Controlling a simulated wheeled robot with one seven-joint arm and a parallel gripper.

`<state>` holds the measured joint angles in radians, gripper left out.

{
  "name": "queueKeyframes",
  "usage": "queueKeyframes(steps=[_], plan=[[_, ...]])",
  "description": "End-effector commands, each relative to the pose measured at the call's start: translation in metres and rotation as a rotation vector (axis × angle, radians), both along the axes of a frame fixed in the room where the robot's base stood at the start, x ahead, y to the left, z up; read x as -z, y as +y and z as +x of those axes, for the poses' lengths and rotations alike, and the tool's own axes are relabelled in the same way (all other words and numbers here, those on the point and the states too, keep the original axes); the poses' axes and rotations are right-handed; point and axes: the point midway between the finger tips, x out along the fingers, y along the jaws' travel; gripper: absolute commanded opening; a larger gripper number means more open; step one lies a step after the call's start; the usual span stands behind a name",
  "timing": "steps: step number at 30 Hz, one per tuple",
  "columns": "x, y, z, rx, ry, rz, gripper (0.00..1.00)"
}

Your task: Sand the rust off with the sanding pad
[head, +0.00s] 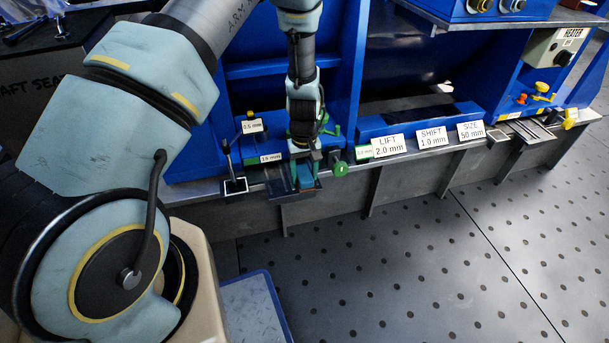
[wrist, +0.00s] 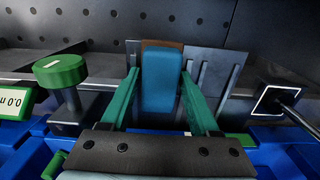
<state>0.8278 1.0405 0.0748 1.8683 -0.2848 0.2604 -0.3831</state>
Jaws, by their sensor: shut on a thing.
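My gripper (head: 306,172) is low at the front edge of the blue machine bench. In the wrist view, its two teal fingers (wrist: 162,88) are shut on the blue sanding pad (wrist: 161,78). The pad lies over a grey slotted metal plate (wrist: 210,72), which also shows left of the gripper in the head view (head: 279,182). A brown strip (wrist: 161,43) shows at the pad's far end. I cannot tell whether it is rust or part of the pad. The pad hides the surface under it, and contact is unclear.
A green knob (wrist: 60,70) stands close beside the fingers, also seen in the head view (head: 340,169). A black lever (head: 231,165) in a white-framed slot stands on the other side. Label plates (head: 390,145) line the bench edge. The perforated floor (head: 400,260) is clear.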

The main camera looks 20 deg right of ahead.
Motion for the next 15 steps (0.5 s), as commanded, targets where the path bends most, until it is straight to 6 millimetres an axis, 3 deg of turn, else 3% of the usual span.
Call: queueKeyframes(steps=[1,15], plan=[[0.002,0.0,0.015,-0.013,-0.026,-0.008,0.17],[0.002,0.0,0.038,-0.014,-0.03,-0.007,0.17]])
